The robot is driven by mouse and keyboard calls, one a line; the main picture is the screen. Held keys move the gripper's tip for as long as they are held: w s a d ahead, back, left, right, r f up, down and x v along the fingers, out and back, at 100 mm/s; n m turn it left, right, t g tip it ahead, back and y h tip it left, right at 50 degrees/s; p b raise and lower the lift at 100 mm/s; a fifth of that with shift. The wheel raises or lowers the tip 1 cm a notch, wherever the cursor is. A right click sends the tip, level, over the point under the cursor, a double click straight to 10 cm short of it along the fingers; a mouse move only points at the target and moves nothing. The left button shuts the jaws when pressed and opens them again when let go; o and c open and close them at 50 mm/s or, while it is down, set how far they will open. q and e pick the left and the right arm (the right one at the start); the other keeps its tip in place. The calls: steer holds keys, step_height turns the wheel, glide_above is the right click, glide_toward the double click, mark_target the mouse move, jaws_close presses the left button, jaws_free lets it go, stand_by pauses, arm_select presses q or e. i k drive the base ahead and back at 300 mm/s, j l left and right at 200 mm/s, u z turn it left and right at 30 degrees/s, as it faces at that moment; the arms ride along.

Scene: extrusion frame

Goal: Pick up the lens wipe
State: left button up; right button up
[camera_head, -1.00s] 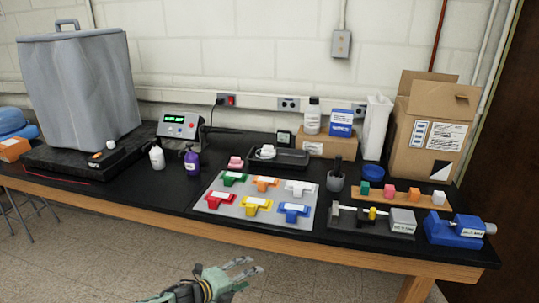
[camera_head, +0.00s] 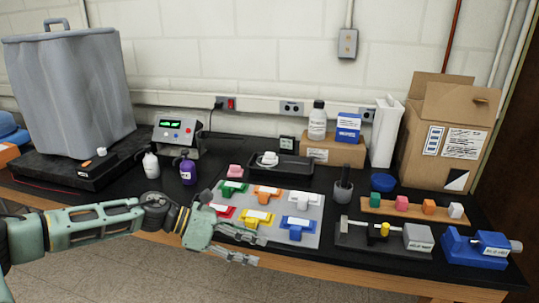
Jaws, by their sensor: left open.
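No item is clearly marked as the lens wipe. A blue and white box (camera_head: 348,127), whose label is too small to read for sure, stands on a low cardboard box at the back of the bench, beside a white bottle. My left gripper (camera_head: 257,250) is open and empty at the bench's front edge. It is in front of the grey board (camera_head: 272,202) with coloured T-shaped pieces, and its arm hides part of the board's front left. The blue and white box is well behind it and to the right. My right gripper is not in view.
A white bottle (camera_head: 317,120), a tall white container (camera_head: 386,132) and an open carton (camera_head: 443,135) stand at the back. A black tray (camera_head: 282,169) is behind the board. A dark cup (camera_head: 342,192), block rack (camera_head: 412,211) and blue vise (camera_head: 474,248) fill the right.

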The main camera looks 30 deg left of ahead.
mark_target(270, 157)
steer(key=i+j, duration=1.3)
steer(key=i, duration=0.1)
